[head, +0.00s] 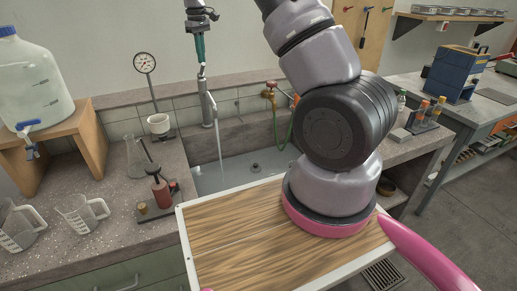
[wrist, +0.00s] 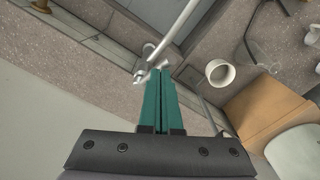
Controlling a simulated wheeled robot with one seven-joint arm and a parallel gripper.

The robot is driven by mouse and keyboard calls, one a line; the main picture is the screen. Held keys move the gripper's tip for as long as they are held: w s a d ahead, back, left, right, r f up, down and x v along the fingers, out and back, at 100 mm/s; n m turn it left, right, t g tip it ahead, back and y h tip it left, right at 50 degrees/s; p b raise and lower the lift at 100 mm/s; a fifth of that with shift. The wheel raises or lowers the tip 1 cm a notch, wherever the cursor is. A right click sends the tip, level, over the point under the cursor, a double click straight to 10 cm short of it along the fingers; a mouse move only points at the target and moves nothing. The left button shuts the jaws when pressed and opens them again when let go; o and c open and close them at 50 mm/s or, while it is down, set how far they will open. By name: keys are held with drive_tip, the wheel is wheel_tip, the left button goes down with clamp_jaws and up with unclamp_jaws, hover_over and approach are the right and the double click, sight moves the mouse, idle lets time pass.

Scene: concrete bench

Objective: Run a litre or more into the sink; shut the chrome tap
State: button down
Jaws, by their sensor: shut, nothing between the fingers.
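The chrome tap (head: 207,105) stands at the left end of the sink (head: 240,143). A thin pale stream (head: 219,148) runs down from its spout into the basin. The tap also shows in the wrist view, with its long spout (wrist: 178,28) reaching up and right. My gripper (head: 202,66) hangs above the tap, its green fingers pressed together and empty. In the wrist view the fingertips (wrist: 160,72) are right by the tap's top; I cannot tell whether they touch it. The water level in the basin is unclear.
A red tap with a green hose (head: 290,120) is behind the sink. A gauge stand (head: 146,68), flask (head: 134,155), red bottle (head: 161,190) and jugs (head: 80,212) stand left. A water container (head: 35,80) sits on a wooden stand. My arm hides part of the right side.

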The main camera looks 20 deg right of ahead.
sight(203, 70)
wheel_tip(203, 70, down, 5)
drive_tip(key=shift+f, duration=0.1)
drive_tip(key=shift+r, duration=3.15)
drive_tip(key=shift+s+d+r, duration=0.1)
drive_tip(key=shift+r, duration=0.15)
drive_tip(key=s+d+r+m+t+y, duration=0.1)
drive_tip(key=s+d+r+m+t, duration=0.15)
drive_tip(key=s+r, duration=0.6)
drive_tip(key=s+d+r+m+t+y, duration=0.1)
drive_tip(key=s+d+r+m, duration=0.15)
drive_tip(key=s+r, duration=0.6)
drive_tip(key=s+m+t, duration=0.3)
drive_tip(key=s+m, duration=0.2)
drive_tip(key=s, duration=1.8)
drive_tip(key=shift+d+t, duration=0.3)
drive_tip(key=shift+t, duration=0.05)
